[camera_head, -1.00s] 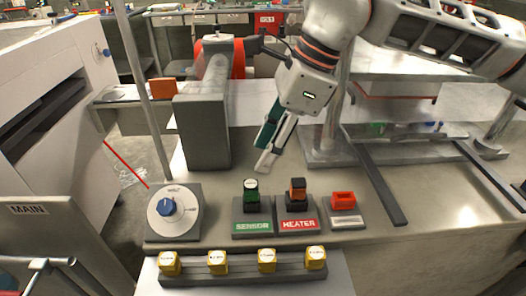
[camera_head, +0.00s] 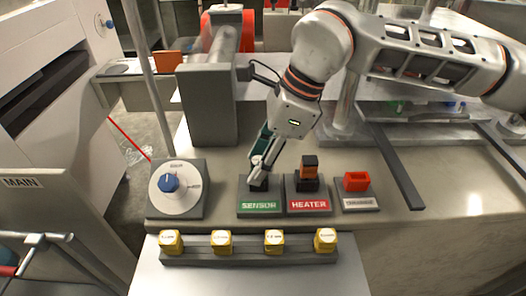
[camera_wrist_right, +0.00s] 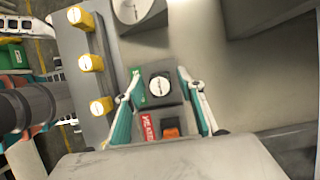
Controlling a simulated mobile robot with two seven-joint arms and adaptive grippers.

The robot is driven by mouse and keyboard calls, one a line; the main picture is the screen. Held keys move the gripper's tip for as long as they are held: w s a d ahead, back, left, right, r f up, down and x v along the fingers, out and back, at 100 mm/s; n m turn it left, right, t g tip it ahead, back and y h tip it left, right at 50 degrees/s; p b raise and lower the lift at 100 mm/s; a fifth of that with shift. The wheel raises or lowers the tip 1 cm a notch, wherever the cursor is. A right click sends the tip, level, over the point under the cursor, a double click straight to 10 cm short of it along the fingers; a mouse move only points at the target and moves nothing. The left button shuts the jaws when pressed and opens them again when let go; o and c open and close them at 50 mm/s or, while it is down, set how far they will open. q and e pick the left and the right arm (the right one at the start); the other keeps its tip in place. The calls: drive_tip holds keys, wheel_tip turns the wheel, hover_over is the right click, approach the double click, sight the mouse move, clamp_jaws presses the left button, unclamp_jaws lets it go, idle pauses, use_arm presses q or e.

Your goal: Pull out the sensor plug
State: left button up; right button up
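The sensor plug (camera_head: 258,185) stands upright in its dark socket behind the green SENSOR label (camera_head: 260,207). Its top is mostly hidden by my right gripper in the head view. In the right wrist view the plug (camera_wrist_right: 160,84) shows as a dark block with a white round top. My right gripper (camera_head: 260,166) reaches down over it. In the wrist view the right gripper's fingers (camera_wrist_right: 162,98) are apart, one on each side of the plug, with gaps showing between them and it. My left gripper is not in view.
The heater plug (camera_head: 309,168), with an orange body, stands close right of the sensor plug. Further right is a red connector (camera_head: 356,181). A dial with a blue knob (camera_head: 170,184) is on the left. A rail with yellow blocks (camera_head: 247,257) runs in front. A grey post block (camera_head: 207,115) stands behind.

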clamp_jaws()
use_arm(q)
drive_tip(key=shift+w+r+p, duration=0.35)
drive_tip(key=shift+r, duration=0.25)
use_arm(e)
drive_tip(key=shift+r, duration=0.55)
drive_tip(key=shift+f, duration=0.1)
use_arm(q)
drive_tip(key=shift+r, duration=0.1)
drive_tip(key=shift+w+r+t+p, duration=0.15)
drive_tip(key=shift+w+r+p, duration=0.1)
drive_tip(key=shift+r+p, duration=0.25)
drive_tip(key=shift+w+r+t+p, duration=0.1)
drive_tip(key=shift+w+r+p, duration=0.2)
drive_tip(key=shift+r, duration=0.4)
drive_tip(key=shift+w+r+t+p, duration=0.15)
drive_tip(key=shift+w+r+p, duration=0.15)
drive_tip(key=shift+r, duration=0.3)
use_arm(e)
drive_tip(key=shift+r, duration=2.2)
